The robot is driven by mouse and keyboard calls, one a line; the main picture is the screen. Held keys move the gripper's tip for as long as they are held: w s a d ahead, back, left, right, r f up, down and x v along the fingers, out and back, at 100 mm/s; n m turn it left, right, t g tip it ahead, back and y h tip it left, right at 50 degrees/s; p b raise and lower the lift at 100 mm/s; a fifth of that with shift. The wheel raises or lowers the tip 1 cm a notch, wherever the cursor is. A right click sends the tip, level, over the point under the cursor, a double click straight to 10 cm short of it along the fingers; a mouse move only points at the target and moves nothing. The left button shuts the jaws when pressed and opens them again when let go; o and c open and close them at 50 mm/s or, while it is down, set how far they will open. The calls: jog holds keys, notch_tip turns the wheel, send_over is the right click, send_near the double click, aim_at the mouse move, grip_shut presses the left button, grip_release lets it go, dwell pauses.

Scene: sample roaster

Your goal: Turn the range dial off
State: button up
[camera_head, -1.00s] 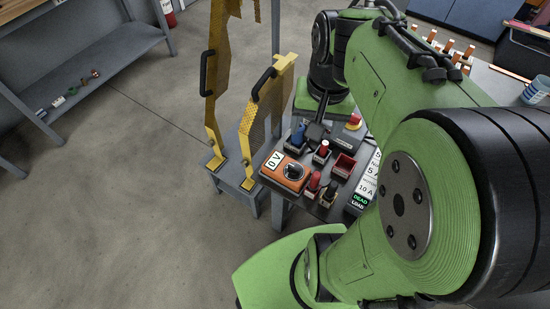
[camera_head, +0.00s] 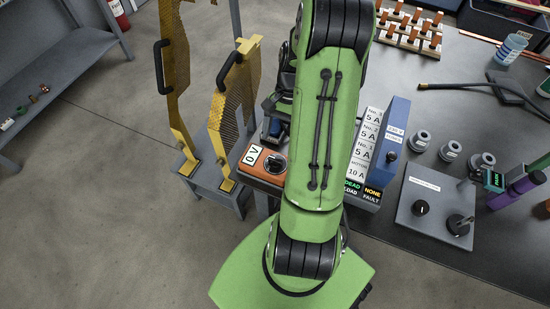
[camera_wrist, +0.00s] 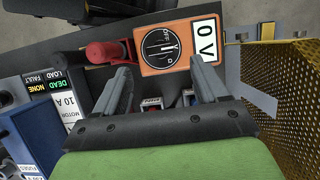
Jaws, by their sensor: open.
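The orange meter (camera_head: 255,167) with a "0 V" display sits at the bench's left edge in the head view. Its black range dial (camera_head: 275,163) is partly beside my arm. In the wrist view the meter (camera_wrist: 183,64) lies just beyond my fingertips, its dial (camera_wrist: 160,48) facing the camera with an "OFF" mark. I cannot tell clearly which mark the dial points to. My gripper (camera_wrist: 161,76) is open and empty, its fingers either side of the dial's line and apart from it. In the head view my arm hides the gripper.
A red-handled piece (camera_wrist: 103,52) lies left of the meter, near my left finger. Yellow perforated guards (camera_head: 232,100) stand beyond the meter. A blue box (camera_head: 390,145) and a fuse-label panel (camera_head: 364,150) stand right of my arm. A grey box with knobs (camera_head: 430,210) is farther right.

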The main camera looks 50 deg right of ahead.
aim_at(276, 159)
jog(key=b+x, duration=0.2)
jog(key=x, duration=0.5)
jog(key=shift+f, duration=0.2)
jog(key=shift+c, duration=0.3)
jog(key=c, duration=1)
